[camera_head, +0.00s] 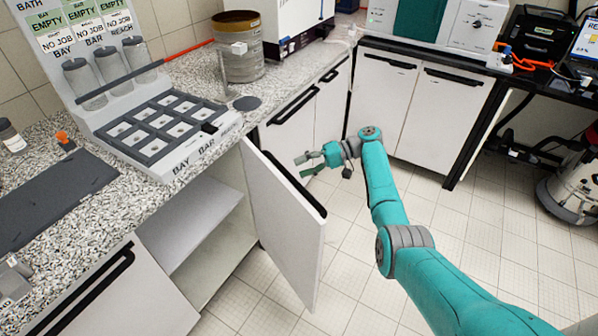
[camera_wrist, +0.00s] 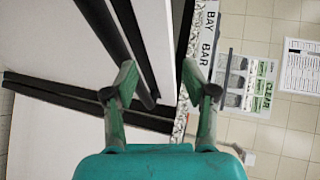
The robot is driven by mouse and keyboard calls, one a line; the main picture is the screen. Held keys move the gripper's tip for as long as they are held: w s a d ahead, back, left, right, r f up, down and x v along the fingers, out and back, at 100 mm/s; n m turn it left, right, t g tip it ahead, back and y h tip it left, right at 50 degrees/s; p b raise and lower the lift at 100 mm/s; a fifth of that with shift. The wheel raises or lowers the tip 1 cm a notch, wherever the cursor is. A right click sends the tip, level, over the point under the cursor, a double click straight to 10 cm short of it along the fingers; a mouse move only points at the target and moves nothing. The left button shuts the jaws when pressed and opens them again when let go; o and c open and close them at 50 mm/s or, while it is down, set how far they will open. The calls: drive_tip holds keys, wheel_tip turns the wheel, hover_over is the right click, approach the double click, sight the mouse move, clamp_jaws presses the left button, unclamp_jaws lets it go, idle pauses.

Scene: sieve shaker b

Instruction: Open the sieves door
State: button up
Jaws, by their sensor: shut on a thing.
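The sieves door (camera_head: 283,220) is a white cabinet door under the speckled counter, below the "BAY BAR" rack. It stands swung outward, and shelf space shows inside the cabinet (camera_head: 205,235). A long black handle (camera_head: 290,184) runs along the door's upper outer edge. My gripper (camera_head: 308,165) is at that handle end. In the wrist view, my gripper's (camera_wrist: 160,82) two fingers lie either side of the door's white edge (camera_wrist: 152,40) and black handle (camera_wrist: 112,35), shut on the door. The exact contact is hard to see.
The counter (camera_head: 105,215) carries the rack (camera_head: 165,130) and a brass-coloured sieve stack (camera_head: 238,50). Other closed white cabinets (camera_head: 430,105) stand at the back. A vacuum cleaner (camera_head: 575,190) is at right. The tiled floor (camera_head: 350,260) in front of the door is clear.

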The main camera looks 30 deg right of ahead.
drive_tip(key=s+d, duration=0.2)
drive_tip(key=d, duration=0.7)
drive_tip(key=shift+s+r, duration=0.35)
drive_tip(key=shift+r, duration=0.05)
idle(0.4)
